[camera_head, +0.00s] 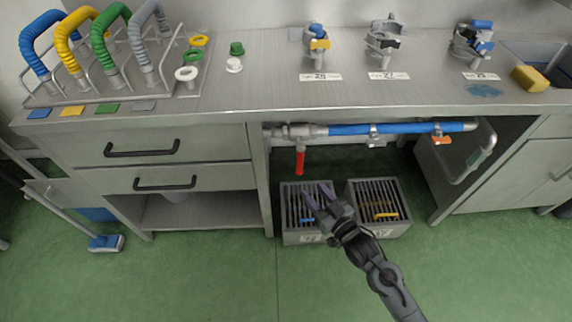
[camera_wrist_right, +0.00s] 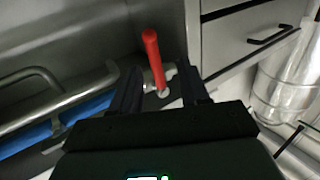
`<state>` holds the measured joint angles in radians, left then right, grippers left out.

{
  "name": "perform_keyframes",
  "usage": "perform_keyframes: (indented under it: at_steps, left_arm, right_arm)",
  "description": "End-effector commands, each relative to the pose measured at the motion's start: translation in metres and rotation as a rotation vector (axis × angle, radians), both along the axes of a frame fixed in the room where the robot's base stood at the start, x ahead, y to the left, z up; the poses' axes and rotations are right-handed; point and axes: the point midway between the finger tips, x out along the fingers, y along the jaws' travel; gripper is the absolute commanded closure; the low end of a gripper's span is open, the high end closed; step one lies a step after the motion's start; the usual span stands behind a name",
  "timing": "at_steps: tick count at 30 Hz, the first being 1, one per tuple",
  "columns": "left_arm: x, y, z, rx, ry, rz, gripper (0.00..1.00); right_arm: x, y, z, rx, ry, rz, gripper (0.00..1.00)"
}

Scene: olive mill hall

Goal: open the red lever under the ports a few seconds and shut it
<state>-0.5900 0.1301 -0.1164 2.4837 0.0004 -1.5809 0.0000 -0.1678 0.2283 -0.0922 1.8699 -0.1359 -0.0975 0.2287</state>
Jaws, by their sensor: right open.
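The red lever (camera_head: 300,160) hangs straight down from a metal valve at the left end of the blue pipe (camera_head: 375,129), below the counter. Above it on the counter stand three metal fittings with number cards: one (camera_head: 317,42) at left, one (camera_head: 385,38) in the middle, one (camera_head: 474,42) at right. My right gripper (camera_head: 317,190) is open and empty, below the lever and over the left floor box. In the right wrist view the red lever (camera_wrist_right: 153,60) shows between and beyond the spread fingers (camera_wrist_right: 160,82), with no clear contact. My left gripper is not in view.
Two slatted grey boxes (camera_head: 283,203) (camera_head: 407,226) stand on the green floor under the counter. A drawer cabinet (camera_head: 170,165) borders the opening at left. A bent metal pipe (camera_head: 486,150) is at right. Several coloured hoses (camera_head: 112,42) stand on the counter.

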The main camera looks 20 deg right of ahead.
Motion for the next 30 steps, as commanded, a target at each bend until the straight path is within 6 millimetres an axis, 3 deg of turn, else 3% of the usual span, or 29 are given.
perform_keyframes:
  at_steps: [1,3,8,21,30]
  left_arm:
    - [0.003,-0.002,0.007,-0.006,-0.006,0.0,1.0]
    - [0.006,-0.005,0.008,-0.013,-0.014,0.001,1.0]
    - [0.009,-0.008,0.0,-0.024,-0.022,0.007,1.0]
    - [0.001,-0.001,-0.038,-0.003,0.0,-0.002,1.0]
    - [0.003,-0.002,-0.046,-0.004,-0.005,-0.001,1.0]
  right_arm:
    - [0.005,-0.001,0.012,-0.002,-0.011,-0.001,0.55]
    - [0.01,0.0,0.016,-0.002,-0.019,-0.001,0.55]
    - [0.024,0.004,0.015,-0.002,-0.024,0.0,0.55]
    - [0.089,0.022,0.015,-0.002,-0.024,0.0,0.55]
    - [0.109,0.028,0.016,-0.003,-0.02,0.0,0.55]
